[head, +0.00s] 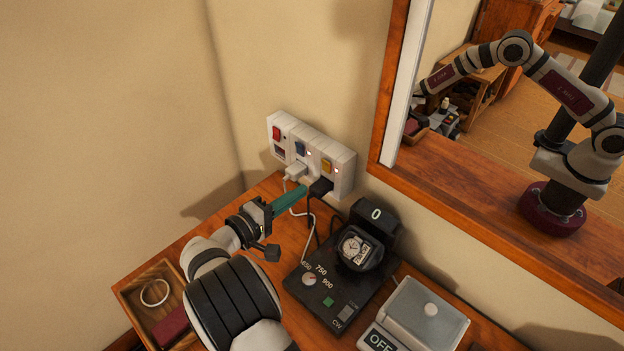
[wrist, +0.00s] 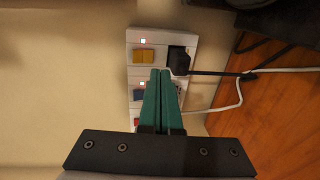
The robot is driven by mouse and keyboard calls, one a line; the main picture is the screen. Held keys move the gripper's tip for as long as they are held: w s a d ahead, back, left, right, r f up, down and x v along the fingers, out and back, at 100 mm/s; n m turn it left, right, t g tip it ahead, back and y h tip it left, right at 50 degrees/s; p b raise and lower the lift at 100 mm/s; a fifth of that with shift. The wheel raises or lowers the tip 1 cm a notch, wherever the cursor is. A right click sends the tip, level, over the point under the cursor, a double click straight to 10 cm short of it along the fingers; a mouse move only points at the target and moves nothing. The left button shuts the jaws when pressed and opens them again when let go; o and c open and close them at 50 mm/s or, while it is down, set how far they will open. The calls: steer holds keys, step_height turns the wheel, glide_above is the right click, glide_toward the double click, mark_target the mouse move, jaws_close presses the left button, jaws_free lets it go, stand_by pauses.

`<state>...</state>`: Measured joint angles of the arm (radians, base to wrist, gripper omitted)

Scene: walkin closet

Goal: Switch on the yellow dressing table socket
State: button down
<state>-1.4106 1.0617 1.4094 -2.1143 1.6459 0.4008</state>
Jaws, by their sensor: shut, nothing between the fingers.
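A white socket strip (head: 345,160) on the wall above the dressing table carries a red, a blue and a yellow switch. The yellow switch (head: 326,165) is at the right end; in the wrist view the yellow switch (wrist: 144,56) is uncovered beyond my fingertips. The small light beside it (head: 337,170) looks lit, as does the one beside the blue switch (head: 300,149). A black plug (head: 320,187) sits below the yellow switch. My gripper (head: 306,187) is shut and empty, its teal fingers pointing at the strip, below the switches. Contact cannot be told.
A white plug (head: 296,171) sits under the blue switch, with cables running down. A black watch winder (head: 325,285) with a watch, a grey box (head: 415,315) and a wooden tray (head: 130,300) stand on the table. A wood-framed mirror (head: 500,200) is at right.

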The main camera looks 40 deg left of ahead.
steer(key=s+f, duration=0.1)
steer(key=s, duration=0.6)
steer(key=shift+s, duration=0.35)
